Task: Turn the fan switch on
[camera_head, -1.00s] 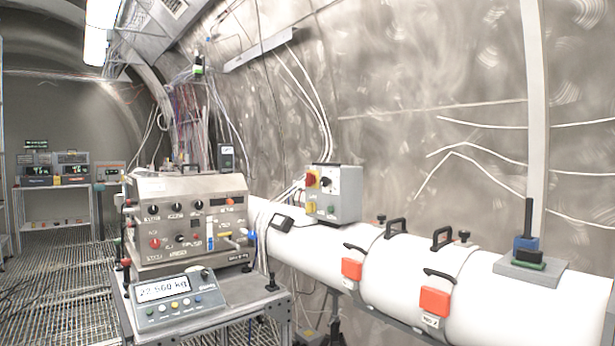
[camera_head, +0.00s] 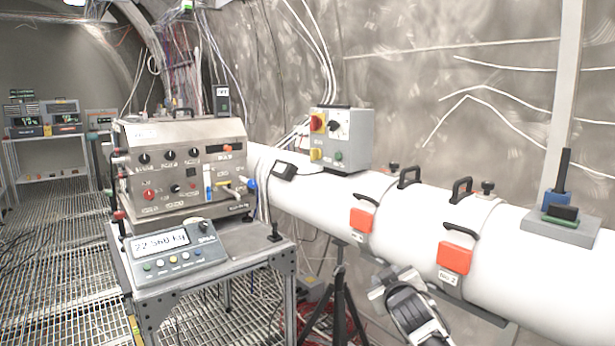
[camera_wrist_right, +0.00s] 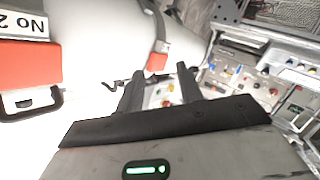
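A grey control box (camera_head: 345,150) sits on top of the white pipe. I cannot read which control is the fan switch. My right gripper (camera_head: 388,282) is low in front of the pipe, well below and right of the box. In the right wrist view the gripper (camera_wrist_right: 161,84) has its fingers apart and nothing between them. A small control box (camera_wrist_right: 162,96) shows beyond the gap. My left gripper is out of view.
The white pipe (camera_head: 400,215) carries black handles and orange latches (camera_head: 454,257). A steel instrument panel (camera_head: 185,170) and a scale display (camera_head: 165,250) stand on a cart at left. A tripod (camera_head: 340,300) stands under the pipe.

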